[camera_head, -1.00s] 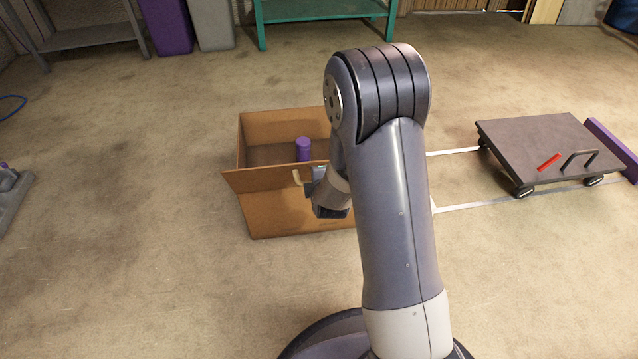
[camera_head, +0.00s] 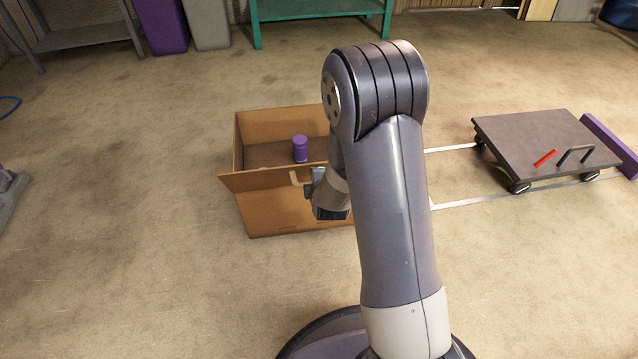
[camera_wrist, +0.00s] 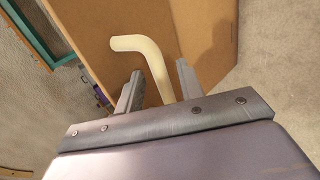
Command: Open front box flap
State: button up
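The cardboard box (camera_head: 280,212) stands open on the floor, left of my arm. Its front flap (camera_head: 250,181) tilts outward, toward me, along the front top edge. My gripper (camera_head: 310,183) is at the front of the box, close to the flap. In the wrist view my gripper (camera_wrist: 158,80) has a cream bent lath (camera_wrist: 152,58) between its two fingers. The lath's bent end lies against or just in front of the cardboard; contact is unclear. In the head view the lath (camera_head: 294,178) shows in front of the flap. My arm hides the box's right part.
A purple cylinder (camera_head: 300,149) stands inside the box. A dark wheeled platform (camera_head: 545,142) with a red bar and a handle stands at the right, near white floor strips. A teal bench (camera_head: 320,14) is behind. The floor left of the box is clear.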

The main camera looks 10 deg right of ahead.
jog(key=shift+a, duration=0.1)
jog(key=p+v, duration=0.4)
jog(key=v, duration=0.6)
jog(key=shift+s+r, duration=0.2)
jog(key=shift+s, duration=0.15)
jog(key=shift+w, duration=0.1)
jog(key=b+x, duration=0.3)
jog(key=x, duration=0.7)
jog(key=shift+w+a+b, duration=0.1)
jog(key=shift+w+b, duration=0.3)
jog(key=shift+w, duration=0.1)
jog(key=shift+f, duration=0.1)
